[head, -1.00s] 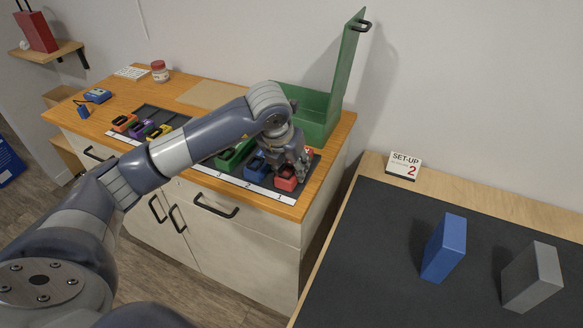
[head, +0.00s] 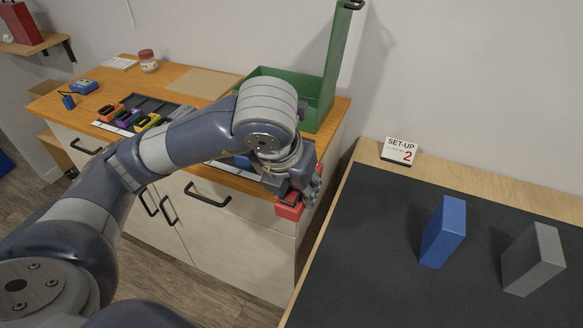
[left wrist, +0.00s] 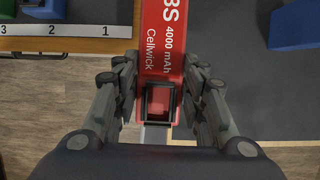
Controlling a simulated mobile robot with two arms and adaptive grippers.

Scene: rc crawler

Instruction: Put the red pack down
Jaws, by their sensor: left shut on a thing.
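The red pack (head: 289,211) is in my left gripper (head: 300,194), in front of the wooden cabinet's right end and near the gap beside the dark-topped table. In the left wrist view the red pack (left wrist: 164,45) lies between the two fingers of my left gripper (left wrist: 160,100). Its label reads 4000 mAh Cellwick, and a black handle loop shows at its near end. The gripper is shut on it. In the head view the arm and gripper hide part of the pack. My right gripper is not in view.
The cabinet top (head: 205,82) holds a green open box (head: 320,105) and a row of coloured packs (head: 130,117). The mat's near-left part is clear.

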